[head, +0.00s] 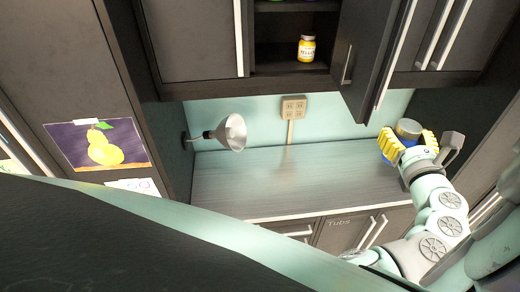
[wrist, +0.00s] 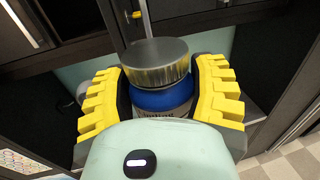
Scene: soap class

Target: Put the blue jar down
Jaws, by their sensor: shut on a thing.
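The blue jar (wrist: 163,98) has a wide grey metal lid (wrist: 155,62) and sits between the yellow ridged fingers of my gripper (wrist: 160,95) in the wrist view. The fingers press on it from both sides. In the head view, my gripper (head: 408,145) is at the right, near the right end of the counter. The jar's grey lid (head: 408,128) shows above the fingers, with a little blue (head: 391,146) beside them. The grey counter (head: 270,185) lies to the left of my gripper. The jar's underside is hidden, so I cannot tell its height above the counter.
The counter is bare. A wall lamp (head: 232,132) juts over its left end. An open cabinet door (head: 372,55) hangs above, left of my gripper. A yellow jar (head: 307,48) stands in the open cabinet. An outlet (head: 293,107) is on the back wall.

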